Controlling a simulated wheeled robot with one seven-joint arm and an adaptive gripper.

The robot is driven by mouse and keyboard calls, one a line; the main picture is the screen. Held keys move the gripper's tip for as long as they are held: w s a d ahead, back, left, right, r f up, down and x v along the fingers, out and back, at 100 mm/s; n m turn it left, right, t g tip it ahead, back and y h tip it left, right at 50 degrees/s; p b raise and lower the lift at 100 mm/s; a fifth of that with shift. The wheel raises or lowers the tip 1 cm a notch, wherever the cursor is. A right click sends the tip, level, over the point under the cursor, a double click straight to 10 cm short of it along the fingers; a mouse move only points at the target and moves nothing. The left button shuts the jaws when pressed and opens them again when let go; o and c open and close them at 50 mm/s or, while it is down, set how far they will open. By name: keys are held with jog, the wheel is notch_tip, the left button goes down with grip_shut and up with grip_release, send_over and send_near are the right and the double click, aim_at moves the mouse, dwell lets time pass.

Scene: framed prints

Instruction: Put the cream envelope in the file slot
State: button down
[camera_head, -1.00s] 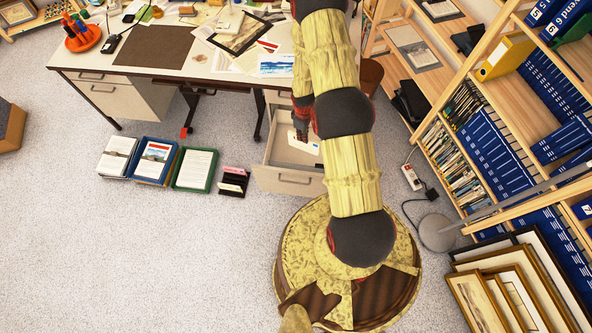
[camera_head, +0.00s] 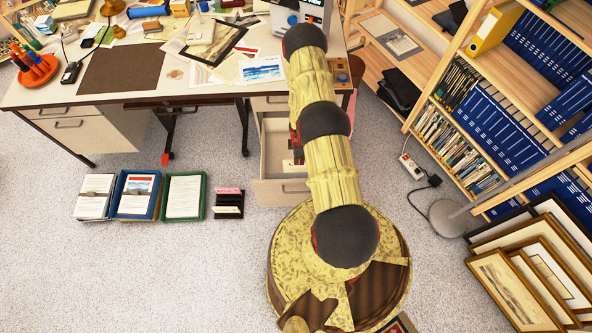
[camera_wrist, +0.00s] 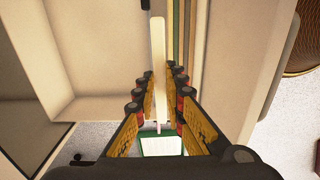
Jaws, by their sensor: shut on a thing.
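My gripper (camera_wrist: 159,78) is shut on a thin cream strip (camera_wrist: 158,45), which looks like the cream envelope seen edge-on between the fingers. In the wrist view it stands upright in the picture, inside or just above an open drawer (camera_wrist: 100,62). Several narrow green, tan and dark bands (camera_wrist: 187,30), perhaps file dividers, run beside it on the right. I cannot tell whether the envelope is between them. In the head view, the open drawer (camera_head: 281,190) is under the desk; my arm hides most of the gripper and envelope.
A black rack (camera_head: 229,204) with pink and white cards stands on the floor left of the drawer. Beside it are a green tray (camera_head: 185,196), a blue tray and a dark tray. Framed prints (camera_head: 505,285) and shelves stand at right. Floor at left is clear.

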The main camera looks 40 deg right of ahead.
aim_at(299, 170)
notch_tip(299, 170, down, 13)
jog(key=b, duration=1)
jog(key=shift+r, duration=0.15)
jog(key=shift+f+b, duration=0.9)
jog(key=shift+f, duration=1.4)
jog(key=shift+f, duration=0.2)
jog(key=c, duration=2)
grip_release()
jog(key=shift+o, duration=0.8)
jog(key=shift+r, duration=0.1)
